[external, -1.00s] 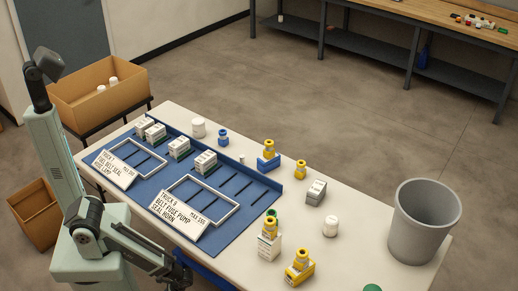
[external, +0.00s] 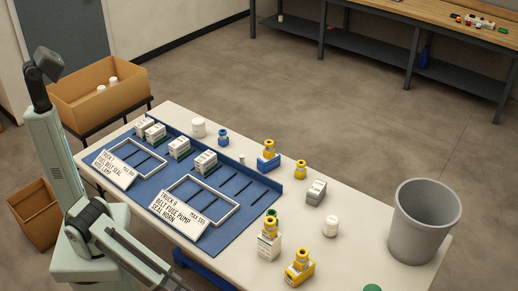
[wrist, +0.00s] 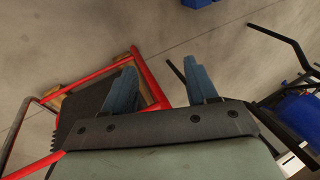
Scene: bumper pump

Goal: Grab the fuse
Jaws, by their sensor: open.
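I cannot tell which thing is the fuse, as the small labels are unreadable. Candidates on the table in the external view include white labelled boxes (external: 205,162) on the blue mat (external: 236,232), and a grey-white box (external: 316,192) right of it. Yellow parts stand at the back (external: 301,169) and front (external: 300,268), and a white box with a yellow part (external: 269,246) on top stands near the front. My gripper (wrist: 161,84) is open and empty in the wrist view, facing the floor, away from these things. It is out of the external view.
A sign naming truck 9, belt, fuse, pump, seal and horn (external: 178,217) stands by a white frame (external: 203,203) on the mat. A grey bin (external: 424,222) stands at the table's right end. A red frame (wrist: 90,77) is near my gripper in the wrist view.

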